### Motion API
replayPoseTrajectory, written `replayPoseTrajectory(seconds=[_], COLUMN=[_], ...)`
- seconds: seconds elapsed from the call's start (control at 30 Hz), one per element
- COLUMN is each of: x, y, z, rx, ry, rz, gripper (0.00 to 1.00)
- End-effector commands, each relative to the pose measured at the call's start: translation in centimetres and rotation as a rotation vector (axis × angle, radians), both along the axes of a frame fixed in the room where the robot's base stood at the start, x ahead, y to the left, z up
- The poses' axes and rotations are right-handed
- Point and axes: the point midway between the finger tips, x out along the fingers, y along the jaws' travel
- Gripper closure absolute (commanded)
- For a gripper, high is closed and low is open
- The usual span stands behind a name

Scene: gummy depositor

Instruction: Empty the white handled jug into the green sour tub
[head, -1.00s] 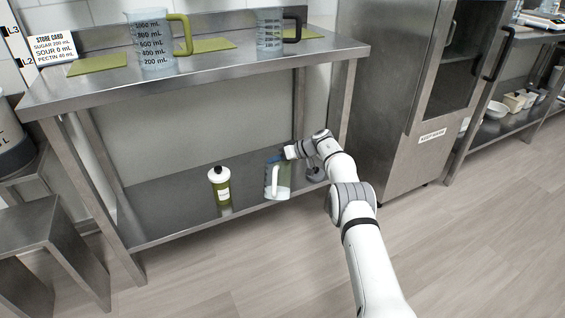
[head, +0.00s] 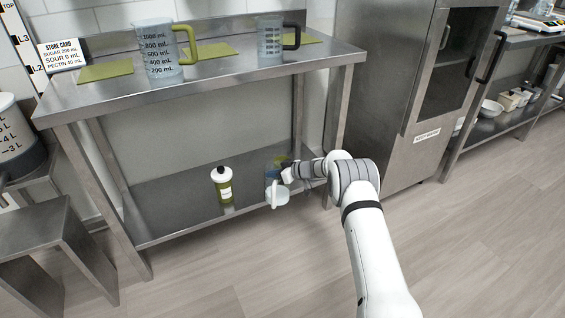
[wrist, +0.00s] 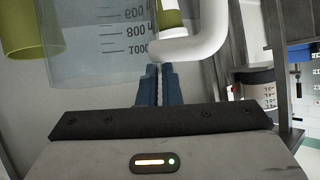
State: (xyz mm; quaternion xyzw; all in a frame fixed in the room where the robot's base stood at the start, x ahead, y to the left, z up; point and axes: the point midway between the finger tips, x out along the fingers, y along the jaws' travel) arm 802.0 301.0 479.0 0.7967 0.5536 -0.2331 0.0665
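I cannot tell whether liquid is flowing.
A green bottle (head: 222,188) with a white label and dark cap stands left on the lower shelf (head: 165,215). A green-handled jug (head: 157,55) and a dark-handled jug (head: 270,38) stand on the table above. A table leg (head: 339,130) rises close to my arm.

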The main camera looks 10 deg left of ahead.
Motion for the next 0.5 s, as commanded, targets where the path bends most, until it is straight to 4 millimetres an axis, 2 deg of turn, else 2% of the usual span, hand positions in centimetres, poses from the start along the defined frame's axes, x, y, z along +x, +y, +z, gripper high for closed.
replayPoseTrajectory(seconds=[0.03,0.23,0.5], x=[-0.2,-0.9,-0.9], y=[0.0,0.1,0.1], z=[-0.7,-2.0,-1.7], rx=[0.001,0.002,0.000], ry=[-0.028,-0.144,-0.168], rz=[-0.001,0.000,0.002], gripper=[1.00,1.00,1.00])
